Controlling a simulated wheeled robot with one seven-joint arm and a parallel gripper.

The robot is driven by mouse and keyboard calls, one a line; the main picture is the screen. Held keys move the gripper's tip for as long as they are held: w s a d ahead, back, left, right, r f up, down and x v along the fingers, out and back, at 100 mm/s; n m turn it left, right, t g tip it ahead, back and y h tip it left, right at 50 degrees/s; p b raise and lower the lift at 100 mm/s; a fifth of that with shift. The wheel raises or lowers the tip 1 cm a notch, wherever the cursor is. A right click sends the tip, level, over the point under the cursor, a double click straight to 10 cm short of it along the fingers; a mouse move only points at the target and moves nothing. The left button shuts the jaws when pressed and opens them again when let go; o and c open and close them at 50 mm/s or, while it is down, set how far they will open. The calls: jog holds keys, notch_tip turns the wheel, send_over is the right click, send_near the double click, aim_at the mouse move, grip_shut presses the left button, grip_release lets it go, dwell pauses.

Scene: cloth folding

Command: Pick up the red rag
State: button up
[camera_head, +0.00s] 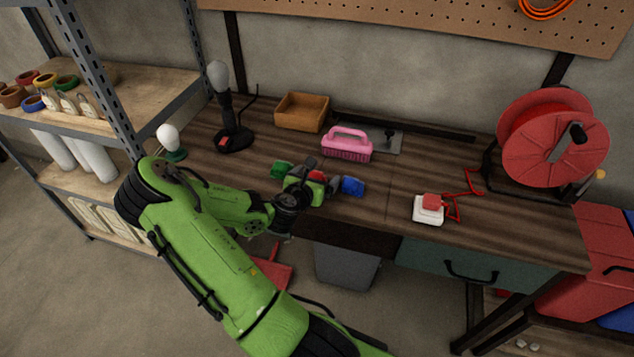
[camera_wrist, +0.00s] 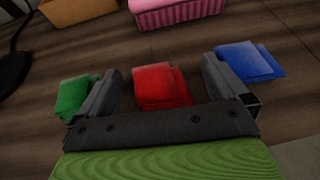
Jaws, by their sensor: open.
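The red rag (camera_wrist: 160,86) is a small folded stack of cloth on the wooden workbench. In the wrist view it sits between the two fingers of my gripper (camera_wrist: 158,92), which is open, with a gap to each finger. In the head view my gripper (camera_head: 313,182) is low over the bench and hides most of the red rag (camera_head: 317,176). I cannot tell the exact height of the fingertips above the bench.
A green rag (camera_wrist: 78,95) lies just left of my gripper and a blue rag (camera_wrist: 249,62) just right. A lamp (camera_head: 229,125) is at left, a white socket (camera_head: 428,210) and red cable reel (camera_head: 552,138) at right.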

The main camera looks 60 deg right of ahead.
jog(key=shift+a, duration=0.1)
jog(key=shift+c, duration=0.3)
jog(key=c, duration=0.9)
